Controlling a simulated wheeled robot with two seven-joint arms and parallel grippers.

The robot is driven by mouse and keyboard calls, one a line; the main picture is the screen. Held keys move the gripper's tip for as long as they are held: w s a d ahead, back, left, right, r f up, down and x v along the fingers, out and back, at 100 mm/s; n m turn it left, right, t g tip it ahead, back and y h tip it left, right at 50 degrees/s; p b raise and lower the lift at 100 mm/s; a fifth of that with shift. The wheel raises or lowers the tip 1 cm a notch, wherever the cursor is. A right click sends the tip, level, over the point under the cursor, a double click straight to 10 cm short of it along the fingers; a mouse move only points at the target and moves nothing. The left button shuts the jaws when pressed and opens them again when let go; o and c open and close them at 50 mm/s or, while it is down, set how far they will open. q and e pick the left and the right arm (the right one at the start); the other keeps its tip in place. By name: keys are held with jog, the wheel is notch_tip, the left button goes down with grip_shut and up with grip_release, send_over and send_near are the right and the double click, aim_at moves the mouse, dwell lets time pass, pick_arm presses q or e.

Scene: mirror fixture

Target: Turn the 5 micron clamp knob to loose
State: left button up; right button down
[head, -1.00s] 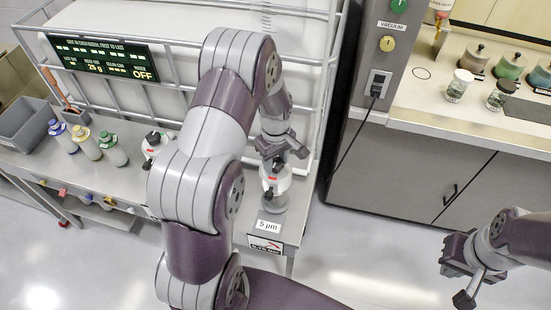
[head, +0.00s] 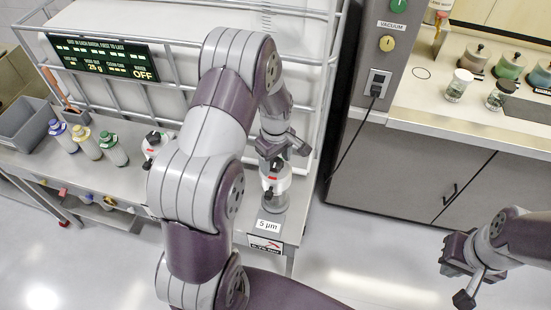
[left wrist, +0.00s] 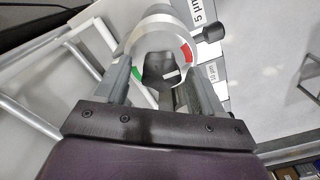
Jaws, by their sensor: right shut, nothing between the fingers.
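The 5 micron filter unit (head: 275,188) stands at the right end of the grey bench, behind its "5 µm" label (head: 268,226). In the left wrist view its silver round clamp housing (left wrist: 137,45) carries a green mark on the left and a red mark on the right. My left gripper (head: 284,153) is over the unit. In the wrist view its fingers (left wrist: 158,85) are apart on either side of the knob; contact is unclear. My right gripper (head: 462,282) is shut and empty, away over the floor.
A second filter unit (head: 152,146) stands left, partly behind my arm. Several bottles (head: 88,143) and a grey bin (head: 25,125) are further left. A white railed frame (head: 310,100) rises close behind the left gripper. The floor at right is clear.

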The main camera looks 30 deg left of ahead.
aim_at(276, 162)
pick_arm(q)
notch_tip(276, 162, up, 13)
jog(key=b, duration=0.2)
jog(key=shift+f, duration=0.2)
dwell(0.4)
